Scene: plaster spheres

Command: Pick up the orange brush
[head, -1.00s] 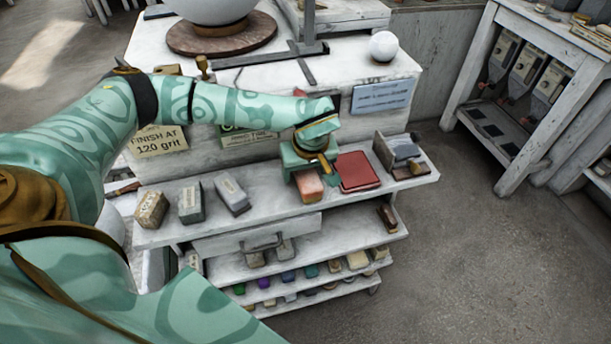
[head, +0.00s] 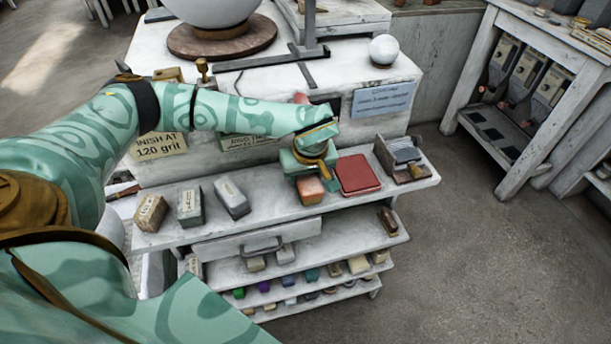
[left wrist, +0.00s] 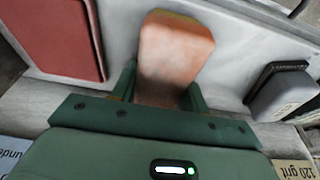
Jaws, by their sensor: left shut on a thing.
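The orange brush (head: 311,190) is a small block with an orange front, at the front edge of the white shelf in the head view. In the left wrist view the brush (left wrist: 175,45) stands between the two green fingers, which press on its sides. My left gripper (head: 307,168) is shut on it from behind and above, and hides its rear part. I cannot tell whether the brush touches the shelf. My right gripper is not in view.
A red flat box (head: 357,174) lies close to the right of the brush. A grey block (head: 232,196) and other blocks stand to its left. A wooden bin (head: 405,158) stands at the shelf's right end. The floor at the right is clear.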

